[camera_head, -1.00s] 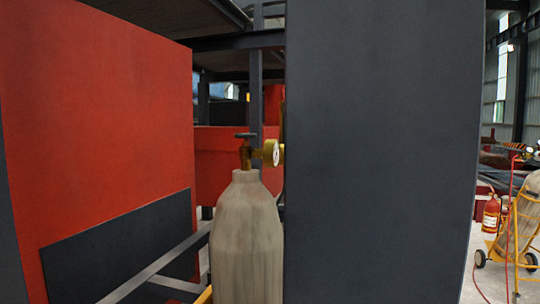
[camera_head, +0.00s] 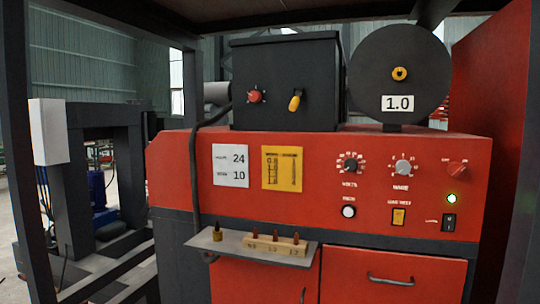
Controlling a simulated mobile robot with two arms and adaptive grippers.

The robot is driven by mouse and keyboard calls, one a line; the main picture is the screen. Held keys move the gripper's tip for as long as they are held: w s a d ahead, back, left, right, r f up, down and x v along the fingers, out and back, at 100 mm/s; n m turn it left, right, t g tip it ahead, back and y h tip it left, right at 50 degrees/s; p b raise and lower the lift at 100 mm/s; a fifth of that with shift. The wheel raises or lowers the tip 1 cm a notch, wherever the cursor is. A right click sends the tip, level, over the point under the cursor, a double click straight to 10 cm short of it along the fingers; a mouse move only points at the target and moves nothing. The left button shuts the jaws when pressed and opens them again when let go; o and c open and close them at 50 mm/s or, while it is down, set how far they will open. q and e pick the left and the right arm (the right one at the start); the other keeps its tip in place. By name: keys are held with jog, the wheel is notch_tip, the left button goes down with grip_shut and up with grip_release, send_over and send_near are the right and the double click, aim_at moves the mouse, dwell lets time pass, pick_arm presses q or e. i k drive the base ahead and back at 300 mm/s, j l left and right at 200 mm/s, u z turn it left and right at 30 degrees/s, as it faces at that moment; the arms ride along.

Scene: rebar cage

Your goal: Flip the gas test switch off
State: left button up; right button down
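A red machine panel (camera_head: 330,200) fills the middle of the head view. A small yellow switch (camera_head: 398,217) sits low on its right part, under a knob; the small label there is blurred but may be the gas test one. Its on or off position is too small to tell. A black rocker switch (camera_head: 449,223) is to its right, below a lit green lamp (camera_head: 452,198). A white button (camera_head: 348,211) is to its left. Neither of my grippers is in view.
Above the panel are a black box (camera_head: 286,82) with a yellow toggle (camera_head: 295,101) and a round black spool cover (camera_head: 399,74) marked 1.0. A grey shelf (camera_head: 250,244) with several tips juts out below.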

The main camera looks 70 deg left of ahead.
aim_at(398, 214)
jog(key=k+j+u, duration=0.1)
jog(key=j+u, duration=1.15)
jog(key=i+j, duration=0.05)
